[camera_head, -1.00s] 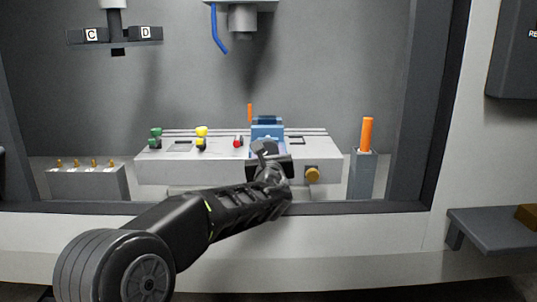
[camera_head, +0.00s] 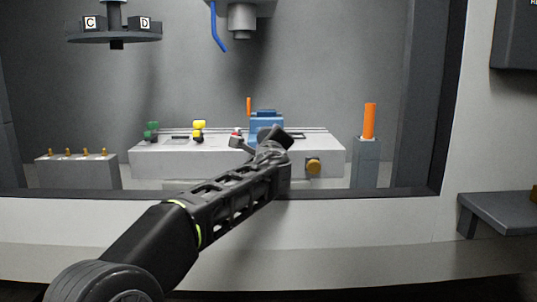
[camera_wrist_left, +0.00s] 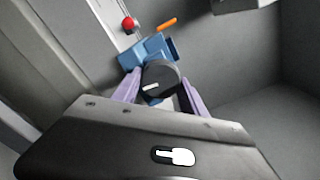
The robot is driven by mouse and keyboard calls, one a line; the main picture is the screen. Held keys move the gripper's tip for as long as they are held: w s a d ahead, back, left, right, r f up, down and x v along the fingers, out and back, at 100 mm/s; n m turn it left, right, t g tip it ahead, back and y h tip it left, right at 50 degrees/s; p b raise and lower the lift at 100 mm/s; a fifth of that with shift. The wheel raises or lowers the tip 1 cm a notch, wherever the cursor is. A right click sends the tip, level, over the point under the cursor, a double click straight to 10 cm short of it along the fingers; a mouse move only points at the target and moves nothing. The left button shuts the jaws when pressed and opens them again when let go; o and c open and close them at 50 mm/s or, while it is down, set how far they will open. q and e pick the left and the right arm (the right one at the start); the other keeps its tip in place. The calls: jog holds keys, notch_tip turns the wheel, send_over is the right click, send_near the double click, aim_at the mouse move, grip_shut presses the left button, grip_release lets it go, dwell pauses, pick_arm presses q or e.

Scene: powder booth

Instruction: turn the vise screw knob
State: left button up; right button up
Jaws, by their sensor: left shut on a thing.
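The blue vise (camera_head: 266,122) stands on the light-grey table, with an orange upright piece (camera_head: 249,106) beside it. In the left wrist view the vise (camera_wrist_left: 140,52) lies just beyond the round black screw knob (camera_wrist_left: 160,80), which has a white mark on its face. My right gripper is not in view.
Green (camera_head: 151,131) and yellow (camera_head: 199,131) pieces stand left on the table (camera_head: 160,160). An orange cylinder (camera_head: 370,121) stands on a grey post at right. A blue hose (camera_head: 216,28) hangs above. The booth sill runs in front.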

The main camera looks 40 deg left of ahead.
pick_arm(q)
jog(key=n+b, duration=0.2)
jog(key=n, duration=0.1)
jog(key=n+b, duration=0.2)
jog(key=b, duration=0.1)
jog(key=shift+f+n, duration=0.2)
jog(key=shift+n, duration=0.2)
jog(key=n+b, duration=0.2)
jog(key=n, duration=0.1)
jog(key=n+b, duration=0.2)
jog(key=n, duration=0.2)
jog(key=n+b, duration=0.3)
jog(key=n, duration=0.1)
jog(key=shift+r, duration=0.4)
jog(key=shift+n, duration=0.3)
jog(key=o, duration=1.4)
jog(key=shift+c, duration=0.2)
jog(key=shift+r, duration=0.1)
jog(key=shift+d, duration=0.1)
